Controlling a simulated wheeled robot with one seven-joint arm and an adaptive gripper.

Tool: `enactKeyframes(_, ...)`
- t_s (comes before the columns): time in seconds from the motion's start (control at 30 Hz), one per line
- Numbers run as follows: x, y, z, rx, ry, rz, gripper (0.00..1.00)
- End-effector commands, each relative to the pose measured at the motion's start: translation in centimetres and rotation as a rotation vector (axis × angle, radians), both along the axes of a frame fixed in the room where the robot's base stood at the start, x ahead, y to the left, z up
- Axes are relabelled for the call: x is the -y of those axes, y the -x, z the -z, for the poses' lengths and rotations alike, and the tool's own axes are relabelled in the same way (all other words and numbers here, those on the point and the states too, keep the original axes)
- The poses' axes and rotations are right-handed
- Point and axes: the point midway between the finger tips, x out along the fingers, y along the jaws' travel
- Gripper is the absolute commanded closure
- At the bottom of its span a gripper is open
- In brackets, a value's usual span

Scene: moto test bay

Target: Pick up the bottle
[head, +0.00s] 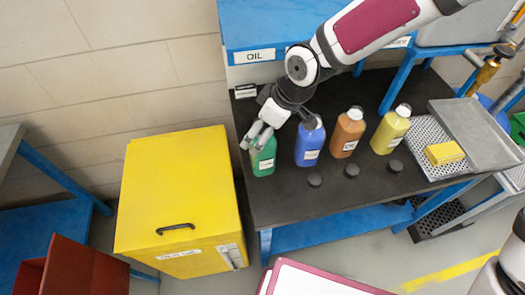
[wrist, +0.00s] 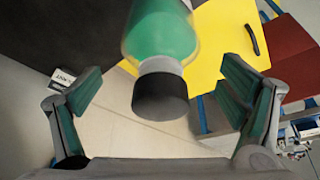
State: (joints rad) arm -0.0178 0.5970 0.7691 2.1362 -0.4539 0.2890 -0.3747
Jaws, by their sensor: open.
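A green bottle (head: 263,163) with a white label stands at the left end of the dark tabletop (head: 300,192). My gripper (head: 255,138) is right over its top and hides its cap in the head view. In the wrist view, the green bottle (wrist: 160,38) with its black cap (wrist: 160,96) shows between my two spread fingers, with clear gaps on both sides. My gripper is open and empty. A blue bottle (head: 309,147), a brown bottle (head: 346,136) and a yellow bottle (head: 389,134) stand in a row to the right.
Several loose black caps (head: 315,180) lie in front of the bottles. A yellow oil rag bin (head: 180,195) stands left of the table. A metal tray (head: 475,130) and a yellow sponge-like block (head: 444,153) are at the right. A blue OIL shelf (head: 265,32) rises behind.

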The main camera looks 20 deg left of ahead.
Motion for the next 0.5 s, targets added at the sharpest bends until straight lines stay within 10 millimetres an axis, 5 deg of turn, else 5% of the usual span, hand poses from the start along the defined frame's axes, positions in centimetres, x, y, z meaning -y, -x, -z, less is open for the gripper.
enactKeyframes(0.23,-1.2,0.0,2.6,0.0,0.001,-0.002,0.1)
enactKeyframes(0.5,-1.3,-0.1,3.0,0.001,0.0,0.0,0.1)
